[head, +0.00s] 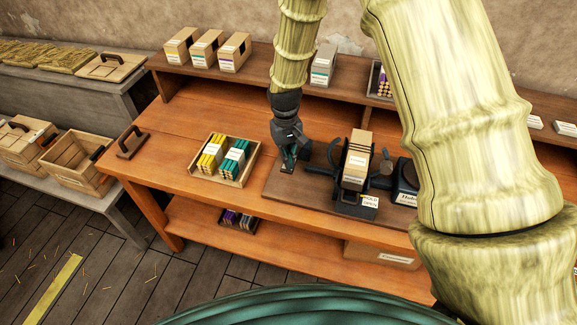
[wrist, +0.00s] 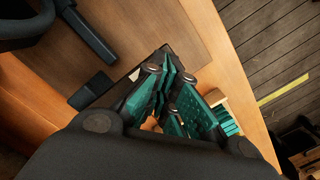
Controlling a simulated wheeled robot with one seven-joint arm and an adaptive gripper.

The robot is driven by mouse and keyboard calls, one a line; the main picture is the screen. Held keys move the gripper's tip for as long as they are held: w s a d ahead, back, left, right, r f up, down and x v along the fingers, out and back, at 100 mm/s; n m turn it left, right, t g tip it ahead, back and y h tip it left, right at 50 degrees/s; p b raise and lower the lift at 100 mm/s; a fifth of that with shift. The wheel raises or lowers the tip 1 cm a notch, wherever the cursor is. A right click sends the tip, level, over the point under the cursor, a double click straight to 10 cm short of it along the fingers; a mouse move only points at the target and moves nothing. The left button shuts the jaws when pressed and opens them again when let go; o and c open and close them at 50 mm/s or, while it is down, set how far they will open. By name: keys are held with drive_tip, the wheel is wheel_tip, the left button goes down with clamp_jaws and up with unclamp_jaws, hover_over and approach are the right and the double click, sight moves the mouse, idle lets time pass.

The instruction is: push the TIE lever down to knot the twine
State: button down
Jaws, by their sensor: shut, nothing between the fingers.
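My gripper (head: 287,163) points down over the left end of the brown base board (head: 262,190) of the press. In the wrist view its teal fingers (wrist: 172,75) are together with nothing held. A dark flat bar (wrist: 92,90) with a pale patch at its end lies beside and partly behind the fingertips. It may be the TIE lever, but no TIE lettering is readable. I cannot tell whether the fingers touch it.
A tray (head: 243,178) of yellow and teal bundles sits left of the board. A dark rod (wrist: 88,35) juts near my gripper. A label reading HOLD OPEN (head: 370,201) is on the press front. Boxes line the back shelf (head: 262,70). The bench's left part is mostly clear.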

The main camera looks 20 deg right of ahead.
drive_tip(key=f, duration=0.2)
drive_tip(key=f+b, duration=0.1)
drive_tip(key=shift+w, duration=0.25)
drive_tip(key=shift+s+f, duration=0.15)
drive_tip(key=shift+f, duration=0.5)
drive_tip(key=shift+w+r, duration=0.25)
drive_tip(key=shift+w, duration=0.2)
drive_tip(key=shift+w+r+p, duration=0.25)
drive_tip(key=shift+w+p, duration=0.05)
drive_tip(key=shift+w, duration=0.85)
drive_tip(key=shift+r, duration=0.15)
wheel_tip(320, 180, up, 12)
drive_tip(key=w, duration=0.1)
drive_tip(key=shift+a, duration=0.15)
